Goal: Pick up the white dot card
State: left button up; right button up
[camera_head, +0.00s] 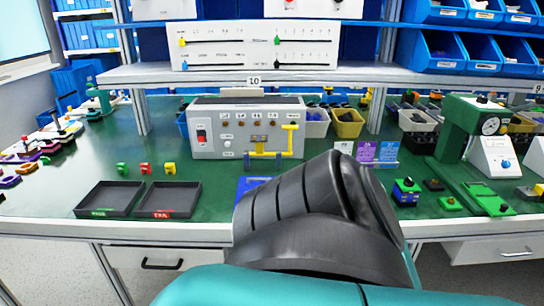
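Several small cards stand in a row on the green bench top, right of the grey control box. The leftmost card (343,147) looks whitish, and its lower part is hidden behind my arm. Beside it are a purple card (365,153) and a blue-violet card (388,153). Any dots on them are too small to make out. One of my arms, black and teal, fills the lower middle of the view in front of the bench. Neither gripper's fingers show, so I cannot see where they are relative to the cards.
The grey control box (246,128) with a yellow pipe stands behind my arm. Two black trays (109,199) lie at the front left. A green press (462,130) and small blocks stand at the right. A shelf (225,76) with bins overhangs the back.

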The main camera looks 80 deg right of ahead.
aim_at(345, 147)
jog(key=z, duration=3.05)
